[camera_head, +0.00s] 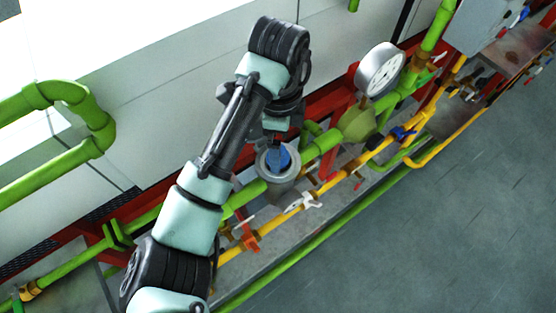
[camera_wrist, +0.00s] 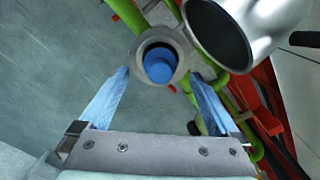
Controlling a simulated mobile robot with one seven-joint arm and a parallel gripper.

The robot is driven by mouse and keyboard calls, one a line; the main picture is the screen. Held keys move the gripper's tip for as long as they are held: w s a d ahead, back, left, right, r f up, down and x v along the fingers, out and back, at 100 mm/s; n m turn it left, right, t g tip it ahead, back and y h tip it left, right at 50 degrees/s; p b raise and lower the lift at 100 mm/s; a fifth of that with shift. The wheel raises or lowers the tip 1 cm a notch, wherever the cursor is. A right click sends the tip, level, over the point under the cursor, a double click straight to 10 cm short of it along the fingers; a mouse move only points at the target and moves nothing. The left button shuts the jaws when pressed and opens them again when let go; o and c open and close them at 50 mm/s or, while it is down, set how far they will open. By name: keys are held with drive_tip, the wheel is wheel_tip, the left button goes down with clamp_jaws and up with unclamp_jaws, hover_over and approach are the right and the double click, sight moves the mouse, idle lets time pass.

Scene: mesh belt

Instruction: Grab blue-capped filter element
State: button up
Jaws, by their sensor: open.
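The blue-capped filter element (camera_head: 277,158) sits inside a round grey housing (camera_head: 264,166) on the green pipe line. Only its blue top shows. In the wrist view the blue cap (camera_wrist: 160,64) lies within the ring of the housing (camera_wrist: 183,54). My gripper (camera_wrist: 160,74) is open, its two blue fingers spread to the left and right of the housing in the picture. Nothing is between the fingers in their grasp. In the head view my arm reaches over the line and its end hangs just above the housing; the fingers are hard to make out there.
A pressure gauge (camera_head: 381,69) stands on the green pipe right of the housing. A large metal cylinder (camera_wrist: 243,30) is close on the right in the wrist view. Yellow pipe (camera_head: 328,185) with valve handles runs in front. Red frame and white wall panels lie behind. The grey floor (camera_head: 430,230) is clear.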

sight(285, 156)
drive_tip(key=shift+a+f, duration=0.1)
drive_tip(key=shift+f, duration=1.45)
drive_tip(key=shift+c, duration=0.3)
clamp_jaws()
